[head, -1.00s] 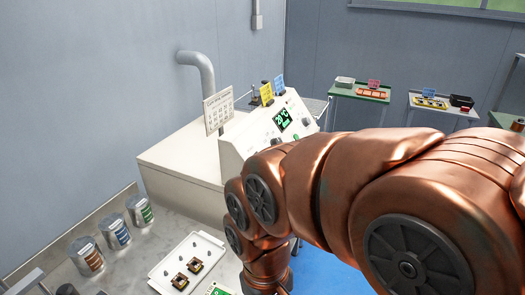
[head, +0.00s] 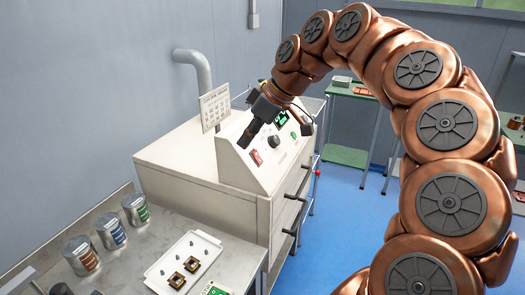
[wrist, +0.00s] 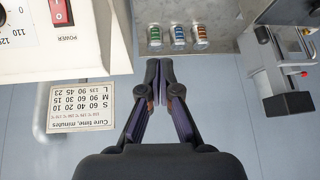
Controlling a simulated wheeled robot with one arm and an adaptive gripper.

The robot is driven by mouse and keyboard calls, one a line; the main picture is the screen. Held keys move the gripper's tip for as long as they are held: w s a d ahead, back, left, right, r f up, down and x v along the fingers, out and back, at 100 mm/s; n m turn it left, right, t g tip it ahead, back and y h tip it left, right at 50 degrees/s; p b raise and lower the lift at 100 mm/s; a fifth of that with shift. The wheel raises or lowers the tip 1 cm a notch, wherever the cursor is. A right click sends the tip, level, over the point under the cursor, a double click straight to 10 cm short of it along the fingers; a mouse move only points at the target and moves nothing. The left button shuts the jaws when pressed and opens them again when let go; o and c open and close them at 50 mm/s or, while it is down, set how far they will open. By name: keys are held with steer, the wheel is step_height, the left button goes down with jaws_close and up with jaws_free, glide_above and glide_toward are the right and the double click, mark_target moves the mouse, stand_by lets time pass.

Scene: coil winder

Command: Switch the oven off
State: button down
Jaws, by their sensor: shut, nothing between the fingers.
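The oven (head: 190,160) is a cream cabinet with a sloped control panel in the middle of the head view. Its red power switch (head: 256,157) is at the panel's lower left. In the wrist view the red switch (wrist: 60,12), marked POWER, is at the top left, partly cut off by the frame edge. A black knob (head: 274,141) and a green-lit display (head: 283,118) sit further along the panel; my arm partly covers the display. My gripper (head: 245,140) is just above the panel near the switch, apart from it in the wrist view. Its fingers (wrist: 164,82) are shut and empty.
A cure-time card (head: 215,107) stands beside the panel. A grey pipe (head: 203,70) rises behind the oven. Several cans (head: 110,231) and a white tray (head: 160,276) are on the bench in front. The blue floor at right is clear.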

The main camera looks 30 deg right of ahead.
steer(key=w+d+f+t, duration=0.1)
steer(key=d+f+t, duration=0.1)
steer(key=d, duration=1.4)
steer(key=shift+w+d+m, duration=0.15)
steer(key=shift+w+m, duration=0.15)
steer(key=shift+m, duration=0.1)
steer(key=p, duration=0.4)
glide_toward(257, 155)
steer(key=x, duration=0.5)
steer(key=shift+f, duration=0.15)
steer(key=shift+w+a+f, duration=0.35)
steer(key=shift+w+f, duration=0.1)
steer(key=shift+w, duration=0.15)
steer(key=shift+d+f, duration=0.1)
steer(key=shift+f, duration=0.05)
